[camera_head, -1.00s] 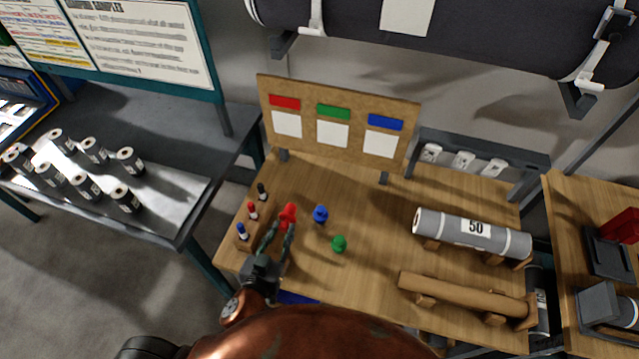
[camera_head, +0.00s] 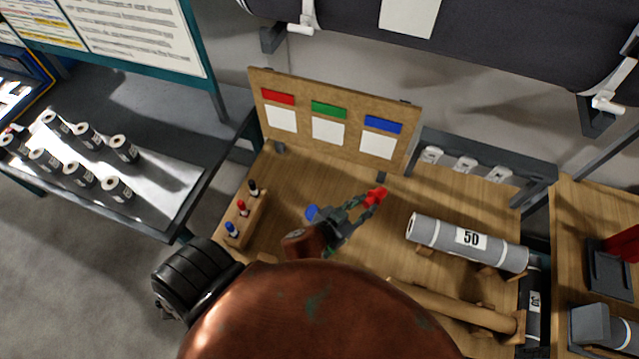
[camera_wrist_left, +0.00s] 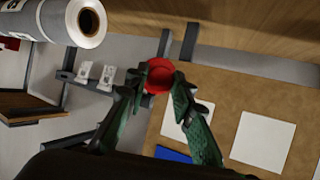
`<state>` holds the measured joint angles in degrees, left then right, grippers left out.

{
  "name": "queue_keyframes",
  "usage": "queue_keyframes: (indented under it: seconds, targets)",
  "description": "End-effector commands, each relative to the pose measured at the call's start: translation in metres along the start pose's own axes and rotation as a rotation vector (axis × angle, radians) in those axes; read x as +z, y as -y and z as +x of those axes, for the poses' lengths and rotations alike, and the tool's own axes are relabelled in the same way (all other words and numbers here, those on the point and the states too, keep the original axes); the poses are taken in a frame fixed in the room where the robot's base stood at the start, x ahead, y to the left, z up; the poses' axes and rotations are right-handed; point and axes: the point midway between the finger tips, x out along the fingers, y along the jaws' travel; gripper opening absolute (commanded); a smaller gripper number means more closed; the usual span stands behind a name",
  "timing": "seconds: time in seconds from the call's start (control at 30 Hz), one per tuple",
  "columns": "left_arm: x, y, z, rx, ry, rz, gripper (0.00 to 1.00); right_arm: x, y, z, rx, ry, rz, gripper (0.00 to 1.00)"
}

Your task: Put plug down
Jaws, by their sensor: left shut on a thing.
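The red plug (camera_head: 376,196) is between the fingertips of my left gripper (camera_head: 366,204), which is shut on it. In the head view they are over the wooden table (camera_head: 290,185), below the blue label of the board. The left wrist view shows the round red plug (camera_wrist_left: 160,76) between the green fingers; whether it touches the table is unclear. The green plug is hidden behind my arm. My right gripper is not in view.
A cork board (camera_head: 330,140) with red, green and blue labels stands at the table's back. A grey roll (camera_head: 440,236) marked 50 lies to the right, with a brown roll (camera_head: 450,303) in front. A wooden block (camera_head: 245,215) holds markers at the left.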

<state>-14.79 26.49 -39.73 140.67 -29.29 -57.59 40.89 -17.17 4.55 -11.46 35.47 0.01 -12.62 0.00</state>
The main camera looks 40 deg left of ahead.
Motion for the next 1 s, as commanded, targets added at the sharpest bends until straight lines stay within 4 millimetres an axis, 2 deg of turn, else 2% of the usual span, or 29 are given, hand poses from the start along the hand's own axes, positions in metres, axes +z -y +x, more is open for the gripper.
queue_keyframes:
  seconds: [0.03,0.2,0.3,0.47,0.57,0.63,0.8,0.9,1.0]
  targets:
    - [-0.015,-0.011,-0.001,0.048,0.044,0.034,0.07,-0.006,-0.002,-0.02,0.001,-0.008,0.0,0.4]
    - [-0.008,-0.039,0.007,0.204,0.273,0.153,0.07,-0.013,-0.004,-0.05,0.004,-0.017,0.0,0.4]
    - [0.0,-0.047,0.005,0.281,0.414,0.236,0.07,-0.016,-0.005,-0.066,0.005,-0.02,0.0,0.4]
    - [0.013,-0.045,-0.003,0.383,0.645,0.398,0.07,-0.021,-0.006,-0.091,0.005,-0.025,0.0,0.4]
    - [0.018,-0.032,-0.016,0.438,0.805,0.539,0.07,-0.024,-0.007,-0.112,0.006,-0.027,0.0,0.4]
    - [0.02,-0.013,-0.031,0.469,0.932,0.664,0.07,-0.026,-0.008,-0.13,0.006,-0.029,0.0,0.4]
    - [0.013,0.051,-0.077,0.495,1.156,0.936,0.07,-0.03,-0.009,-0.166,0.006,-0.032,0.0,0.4]
    - [0.004,0.082,-0.1,0.49,1.219,1.024,0.07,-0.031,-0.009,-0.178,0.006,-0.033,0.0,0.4]
    - [-0.003,0.101,-0.114,0.485,1.252,1.071,0.07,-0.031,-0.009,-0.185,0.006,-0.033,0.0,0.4]
